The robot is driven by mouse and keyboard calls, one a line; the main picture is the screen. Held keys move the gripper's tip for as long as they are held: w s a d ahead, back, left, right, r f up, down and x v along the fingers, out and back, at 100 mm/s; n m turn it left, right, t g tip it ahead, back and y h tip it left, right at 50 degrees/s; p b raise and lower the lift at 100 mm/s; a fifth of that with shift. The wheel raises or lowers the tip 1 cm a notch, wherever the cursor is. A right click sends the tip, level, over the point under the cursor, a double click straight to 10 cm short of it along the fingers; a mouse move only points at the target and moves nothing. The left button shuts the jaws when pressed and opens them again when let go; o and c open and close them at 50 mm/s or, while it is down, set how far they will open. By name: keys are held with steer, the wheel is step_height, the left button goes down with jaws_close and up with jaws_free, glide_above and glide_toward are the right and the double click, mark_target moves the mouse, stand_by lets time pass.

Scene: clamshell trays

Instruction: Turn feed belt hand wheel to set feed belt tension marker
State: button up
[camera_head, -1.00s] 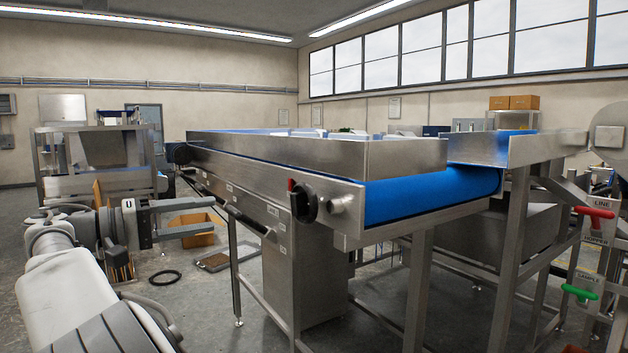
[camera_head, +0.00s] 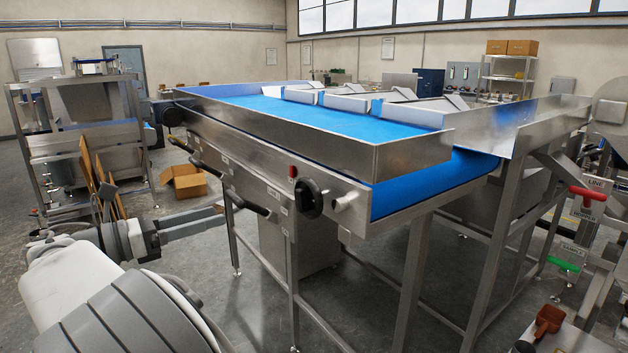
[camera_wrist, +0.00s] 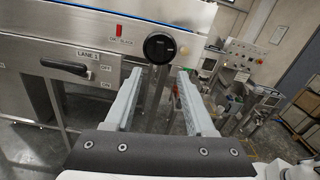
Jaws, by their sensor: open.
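The black round hand wheel (camera_head: 309,198) sits on the front side panel of the conveyor with the blue feed belt (camera_head: 428,184). A small red part (camera_head: 293,171) sits just above and left of the wheel; I cannot tell whether it is the tension marker. My gripper (camera_head: 221,216) is open and empty, left of the wheel and apart from it. In the wrist view the wheel (camera_wrist: 160,47) shows just beyond the two fingertips (camera_wrist: 170,72), near the middle. The red part (camera_wrist: 119,29) shows left of it with a small label.
A black lever handle (camera_head: 248,203) sticks out from the panel left of the wheel; in the wrist view it is under a LANE 1 label. A steel knob (camera_head: 345,202) is right of the wheel. Conveyor legs stand below. An open cardboard box (camera_head: 186,182) lies on the floor behind my gripper.

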mark_target(296, 194)
steer(key=shift+n, duration=0.3)
steer(key=x, duration=1.7)
steer(key=shift+d, duration=0.2)
jaws_close()
